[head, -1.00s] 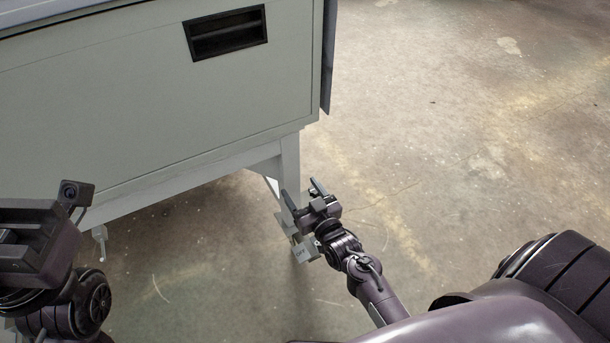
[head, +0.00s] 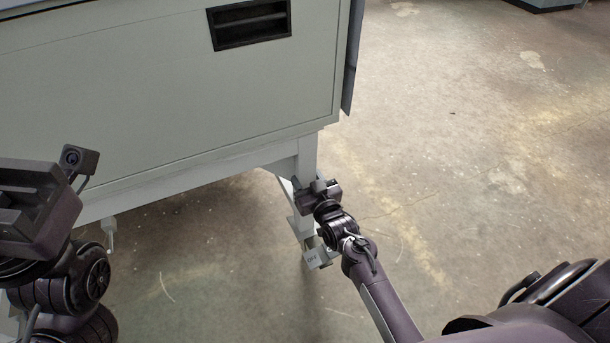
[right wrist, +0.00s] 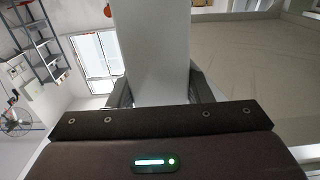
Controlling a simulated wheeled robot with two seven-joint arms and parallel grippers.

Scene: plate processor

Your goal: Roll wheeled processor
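The wheeled processor is a large grey-green cabinet (head: 170,100) at the upper left of the head view, with a recessed black handle (head: 250,24) on its side. Its near right corner leg (head: 307,153) reaches down to a foot with a small marked block (head: 317,258). My right gripper (head: 310,186) is at this leg. In the right wrist view the pale leg (right wrist: 150,50) stands between the two spread fingers (right wrist: 160,92); I cannot tell whether they touch it. My left gripper (head: 35,215) is at the left edge, apart from the cabinet handle; its fingertips are not visible.
Another cabinet foot (head: 110,232) shows at the left, under the lower frame. The concrete floor (head: 470,150) to the right is clear. A dark-based object (head: 545,4) stands at the far top right.

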